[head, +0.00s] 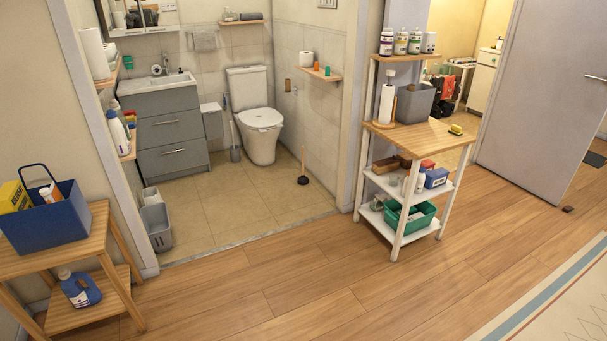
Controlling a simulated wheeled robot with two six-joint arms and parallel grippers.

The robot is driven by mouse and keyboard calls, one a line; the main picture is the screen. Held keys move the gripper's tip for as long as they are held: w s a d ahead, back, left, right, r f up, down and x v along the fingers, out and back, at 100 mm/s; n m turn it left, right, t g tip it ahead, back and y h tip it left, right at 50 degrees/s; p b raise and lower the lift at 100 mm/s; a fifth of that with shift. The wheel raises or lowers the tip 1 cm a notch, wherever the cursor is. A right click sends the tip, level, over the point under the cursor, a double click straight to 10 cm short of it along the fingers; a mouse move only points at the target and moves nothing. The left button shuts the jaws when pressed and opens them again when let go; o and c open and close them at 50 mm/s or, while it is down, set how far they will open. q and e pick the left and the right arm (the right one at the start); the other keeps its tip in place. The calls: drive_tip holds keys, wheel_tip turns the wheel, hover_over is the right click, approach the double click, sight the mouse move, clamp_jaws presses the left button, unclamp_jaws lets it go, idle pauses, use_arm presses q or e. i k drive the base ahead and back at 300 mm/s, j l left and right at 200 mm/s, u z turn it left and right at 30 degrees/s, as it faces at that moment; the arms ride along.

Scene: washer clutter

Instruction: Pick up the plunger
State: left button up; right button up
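The plunger (303,168) stands upright on the tiled bathroom floor in the head view. It has a thin wooden handle and a dark cup (303,181) at the bottom. It stands to the right of the white toilet (258,120), close to the tiled right wall. Neither of my grippers shows in this view, and nothing touches the plunger.
A raised strip (250,238) marks the bathroom doorway. A shelf cart (425,135) with several items stands right of it; a wooden table (75,248) with a blue bin (45,220) is at left. Grey bins (157,226) sit inside the doorway. The wooden floor (260,295) is clear.

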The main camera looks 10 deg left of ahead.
sight(302, 180)
drive_tip(key=u, duration=1.3)
drive_tip(key=z, duration=0.45)
drive_tip(key=i, duration=4.75)
drive_tip(key=i+l+z, duration=0.1)
drive_tip(key=i+z, duration=0.15)
drive_tip(key=i, duration=0.8)
